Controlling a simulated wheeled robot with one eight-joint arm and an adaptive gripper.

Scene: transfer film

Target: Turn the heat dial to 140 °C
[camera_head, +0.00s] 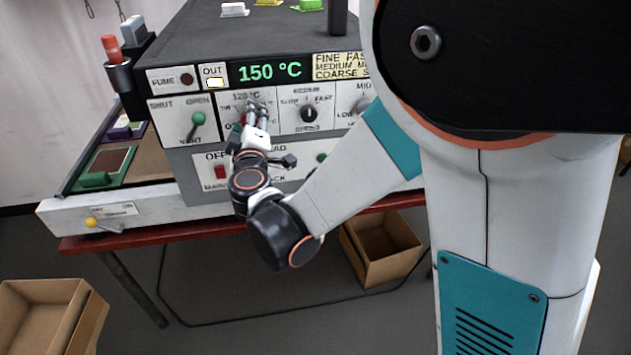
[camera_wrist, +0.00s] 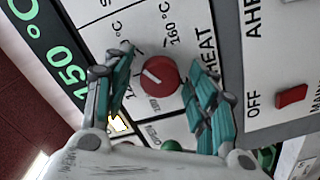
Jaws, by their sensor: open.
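The heat dial (camera_wrist: 160,76) is a round red knob with a white pointer line, on a white panel with a printed scale; a 160 °C mark shows near it in the wrist view. In the head view my gripper largely hides the dial. My gripper (camera_wrist: 160,62) is open, with one teal-padded finger on each side of the dial; I cannot tell whether either touches it. In the head view the gripper (camera_head: 257,110) reaches the panel below the display. The green display (camera_head: 270,71) reads 150 °C, and part of it shows in the wrist view (camera_wrist: 62,70).
A green-knobbed shut/open lever (camera_head: 197,120) is left of my gripper, and a black speed dial (camera_head: 309,114) is right. A red switch (camera_head: 220,171) sits below left. The OUT lamp (camera_head: 215,82) is lit. Open cardboard boxes (camera_head: 380,245) stand on the floor.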

